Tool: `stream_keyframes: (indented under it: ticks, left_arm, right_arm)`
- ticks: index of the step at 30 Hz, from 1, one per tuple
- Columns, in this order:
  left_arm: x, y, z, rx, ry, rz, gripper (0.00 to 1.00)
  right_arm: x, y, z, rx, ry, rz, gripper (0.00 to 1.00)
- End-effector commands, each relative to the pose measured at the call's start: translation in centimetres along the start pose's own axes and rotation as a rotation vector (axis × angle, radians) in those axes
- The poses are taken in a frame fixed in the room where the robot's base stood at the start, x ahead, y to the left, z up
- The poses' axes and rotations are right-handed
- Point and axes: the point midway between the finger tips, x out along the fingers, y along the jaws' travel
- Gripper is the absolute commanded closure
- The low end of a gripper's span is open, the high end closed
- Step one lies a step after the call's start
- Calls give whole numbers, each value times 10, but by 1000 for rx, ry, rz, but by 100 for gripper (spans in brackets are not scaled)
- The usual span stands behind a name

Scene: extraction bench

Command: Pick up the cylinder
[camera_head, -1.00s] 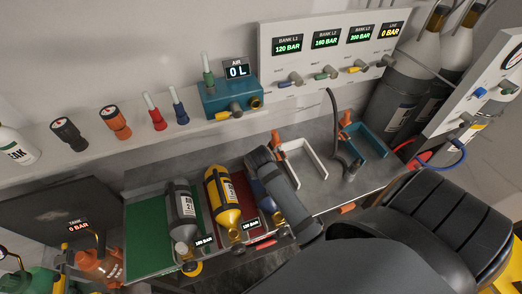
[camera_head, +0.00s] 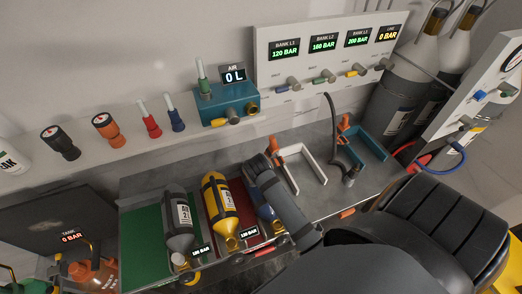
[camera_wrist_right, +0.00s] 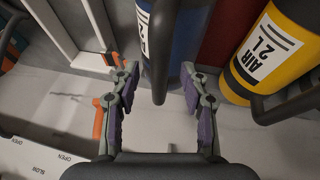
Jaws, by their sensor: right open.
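Three cylinders lie side by side on the bench in the head view: a grey one (camera_head: 178,225), a yellow one (camera_head: 217,207) and a blue one (camera_head: 263,207). My right arm covers much of the blue one. In the right wrist view, my right gripper (camera_wrist_right: 156,78) is open, its purple-padded fingers to either side of a dark bar (camera_wrist_right: 160,50) in front of the blue cylinder (camera_wrist_right: 180,25). I cannot tell whether the fingers touch it. The yellow cylinder (camera_wrist_right: 270,50), marked AIR 2L, lies just to the right. My left gripper is not in view.
The grey cylinder lies on a green mat (camera_head: 140,235), the yellow one by a red mat (camera_head: 237,195). A white bracket (camera_head: 310,165) and a teal bracket (camera_head: 370,145) stand right of the blue cylinder. A gauge panel (camera_head: 330,55) is at the back.

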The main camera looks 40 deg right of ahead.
Motion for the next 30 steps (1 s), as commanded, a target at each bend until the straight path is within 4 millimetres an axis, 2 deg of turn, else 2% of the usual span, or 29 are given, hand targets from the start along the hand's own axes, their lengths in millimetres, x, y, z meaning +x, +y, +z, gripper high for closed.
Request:
stream_keyframes:
  ticks: [8, 15, 18, 30]
  left_arm:
    - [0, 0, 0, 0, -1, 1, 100]
    - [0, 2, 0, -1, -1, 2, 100]
    - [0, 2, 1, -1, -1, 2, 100]
    - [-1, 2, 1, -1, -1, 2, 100]
  right_arm:
    - [0, 0, 0, 0, 0, 0, 56]
    - [0, 0, 0, 0, 1, 0, 89]
    - [0, 0, 0, 1, 0, 0, 100]
    - [-3, 0, -4, 3, 11, -1, 100]
